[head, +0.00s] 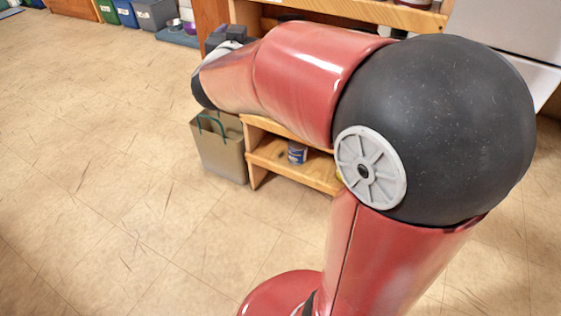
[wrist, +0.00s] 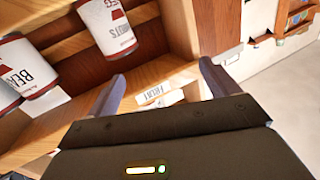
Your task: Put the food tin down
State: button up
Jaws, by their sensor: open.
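In the wrist view, my gripper (wrist: 162,70) is open, its two dark fingers apart with no tin between them. I cannot tell which is the food tin. In the head view a small blue tin (head: 297,152) sits on the lower shelf of a wooden unit. My gripper (head: 228,36) is partly hidden behind my arm there.
A small white label (wrist: 155,93) is on the shelf edge between the fingers. The wooden shelf unit (head: 265,160) stands beside a grey-brown bin (head: 218,148) with green handles. Coloured bins (head: 125,14) line the back. The tiled floor (head: 110,150) at left is clear.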

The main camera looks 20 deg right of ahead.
jog(key=s+a+f+n+g+y, duration=0.2)
jog(key=s+a+f+n+y, duration=0.1)
jog(key=s+a+n+y, duration=0.55)
jog(key=s+d+f+g, duration=0.1)
jog(key=s+f+g, duration=0.2)
jog(key=s, duration=0.7)
jog(key=s+d+f+g, duration=0.2)
jog(key=s+f+g, duration=0.2)
jog(key=s+f, duration=0.3)
jog(key=s+m+y, duration=0.1)
jog(key=s, duration=0.2)
jog(key=shift+s+d+f, duration=0.25)
jog(key=shift+s+f, duration=0.05)
jog(key=shift+s, duration=0.05)
notch_tip(320, 180, up, 9)
jog(key=p, duration=0.8)
jog(key=shift+f+p, duration=0.15)
jog(key=shift+p, duration=0.15)
